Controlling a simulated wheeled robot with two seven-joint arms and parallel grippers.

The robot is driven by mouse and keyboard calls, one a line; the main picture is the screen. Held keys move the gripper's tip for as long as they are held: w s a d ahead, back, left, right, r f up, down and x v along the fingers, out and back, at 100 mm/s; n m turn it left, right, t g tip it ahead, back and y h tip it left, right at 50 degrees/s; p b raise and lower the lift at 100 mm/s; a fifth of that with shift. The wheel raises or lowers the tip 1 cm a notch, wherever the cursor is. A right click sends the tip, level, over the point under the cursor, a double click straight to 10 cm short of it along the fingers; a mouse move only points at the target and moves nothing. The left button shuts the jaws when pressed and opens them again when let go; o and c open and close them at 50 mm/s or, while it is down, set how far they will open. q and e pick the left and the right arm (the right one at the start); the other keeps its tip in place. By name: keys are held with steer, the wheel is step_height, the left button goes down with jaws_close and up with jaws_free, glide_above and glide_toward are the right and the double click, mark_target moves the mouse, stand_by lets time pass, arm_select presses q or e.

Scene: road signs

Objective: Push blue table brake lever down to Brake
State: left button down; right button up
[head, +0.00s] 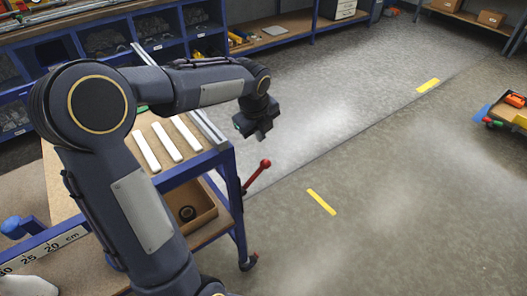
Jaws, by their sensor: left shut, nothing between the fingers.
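The blue table (224,158) with a wooden top stands at the left, partly hidden behind my left arm. A brake lever with a red ball knob (265,163) and red shaft sticks out from the table's right side, tilted up to the right. My left gripper (262,135) is above the knob and a little to its left in the picture, pointing down. It is shut and holds nothing. A gap shows between gripper and knob. The lever's lower end is hidden by the table leg, and no Brake label can be read. My right gripper is not in view.
White strips (163,142) lie on the table top, and a wooden box (190,207) with a dark roll sits on its lower shelf. Blue shelving lines the back. A cart (510,112) stands at the far right. The floor right of the lever is clear, with yellow tape marks (321,202).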

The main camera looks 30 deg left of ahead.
mark_target(265, 162)
arm_select(q)
steer(key=b+x, duration=0.1)
steer(key=x, duration=1.2)
steer(key=shift+f, duration=0.4)
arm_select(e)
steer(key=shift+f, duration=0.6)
